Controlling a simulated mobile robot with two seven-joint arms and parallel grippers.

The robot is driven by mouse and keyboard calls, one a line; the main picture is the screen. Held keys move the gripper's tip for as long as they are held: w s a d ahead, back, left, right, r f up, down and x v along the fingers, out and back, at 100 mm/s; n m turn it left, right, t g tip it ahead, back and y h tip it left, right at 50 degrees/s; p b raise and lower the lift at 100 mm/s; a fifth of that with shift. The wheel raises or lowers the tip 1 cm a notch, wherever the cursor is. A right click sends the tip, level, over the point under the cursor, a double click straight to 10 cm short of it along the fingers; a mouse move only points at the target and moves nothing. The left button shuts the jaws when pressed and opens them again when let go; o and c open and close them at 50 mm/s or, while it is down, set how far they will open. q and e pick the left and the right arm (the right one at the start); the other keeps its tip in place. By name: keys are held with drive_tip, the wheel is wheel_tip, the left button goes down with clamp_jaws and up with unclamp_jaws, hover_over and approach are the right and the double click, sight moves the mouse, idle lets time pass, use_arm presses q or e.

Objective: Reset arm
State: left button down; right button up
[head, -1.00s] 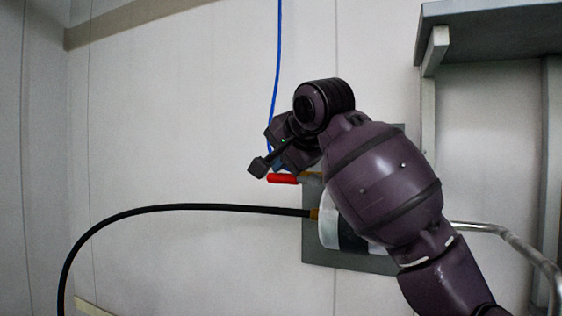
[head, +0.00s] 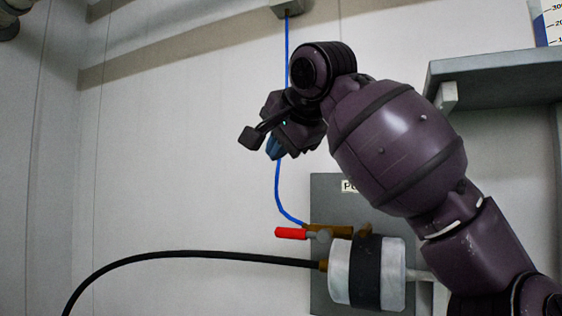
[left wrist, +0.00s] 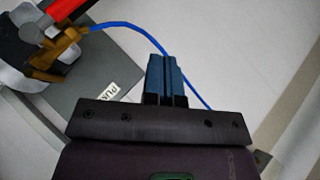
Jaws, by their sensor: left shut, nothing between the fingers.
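My left gripper (head: 274,147) is up in front of the pale wall, left of and above the red-handled valve (head: 291,233), with its dark arm reaching in from the right side of the head view. Its blue fingers (left wrist: 165,80) are together in the left wrist view, with nothing between them. In the wrist view, the red handle (left wrist: 66,9) and brass fitting (left wrist: 58,48) lie to the left, apart from the fingers. My right gripper is not in view.
A white pump cylinder with a black band (head: 340,272) sits on a grey wall plate (head: 322,200). A blue tube (head: 278,190) hangs behind the gripper down to the valve. A black hose (head: 160,255) runs left. A grey shelf (head: 500,80) is at right.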

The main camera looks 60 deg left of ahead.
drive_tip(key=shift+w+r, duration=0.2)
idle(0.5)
